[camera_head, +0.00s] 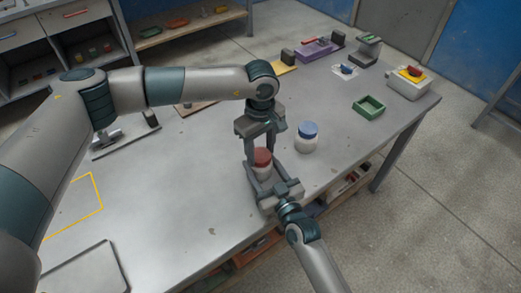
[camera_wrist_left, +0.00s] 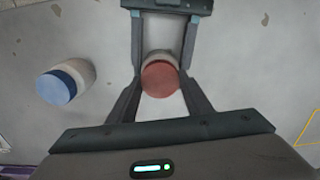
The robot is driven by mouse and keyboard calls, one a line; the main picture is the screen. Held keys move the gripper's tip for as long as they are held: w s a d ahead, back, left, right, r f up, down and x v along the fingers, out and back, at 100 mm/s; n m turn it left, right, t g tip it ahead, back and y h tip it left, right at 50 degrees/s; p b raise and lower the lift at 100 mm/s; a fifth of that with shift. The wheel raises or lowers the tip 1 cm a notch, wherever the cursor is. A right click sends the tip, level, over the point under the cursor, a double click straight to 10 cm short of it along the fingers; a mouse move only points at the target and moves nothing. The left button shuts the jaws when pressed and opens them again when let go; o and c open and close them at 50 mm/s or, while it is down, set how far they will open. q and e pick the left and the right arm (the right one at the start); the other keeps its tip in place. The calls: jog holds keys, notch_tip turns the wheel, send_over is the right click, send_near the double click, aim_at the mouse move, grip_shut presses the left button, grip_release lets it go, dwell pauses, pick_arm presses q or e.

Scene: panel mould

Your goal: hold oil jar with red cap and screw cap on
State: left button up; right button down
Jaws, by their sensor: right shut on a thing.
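The oil jar (camera_head: 262,171) is a pale jar with a red cap (camera_head: 263,156) on its top, near the table's front edge. My right gripper (camera_head: 265,170) is shut on the jar's body from the front side. My left gripper (camera_head: 262,147) points down over the jar, open, with one finger on each side of the red cap. In the left wrist view the red cap (camera_wrist_left: 161,79) shows between the left fingers, with the right gripper's fingers beyond. I cannot tell whether the left fingers touch the cap, or how tightly the cap sits.
A second pale jar with a blue cap (camera_head: 308,130) stands close by on the right; it also shows in the left wrist view (camera_wrist_left: 66,82). A green tray (camera_head: 369,107) and a white box (camera_head: 408,87) are farther right. The grey table (camera_head: 165,205) is mostly clear at the left.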

pick_arm(q)
jog(key=o, duration=0.4)
jog(key=shift+r, duration=0.1)
jog(key=shift+r, duration=2.2)
jog(key=shift+c, duration=0.2)
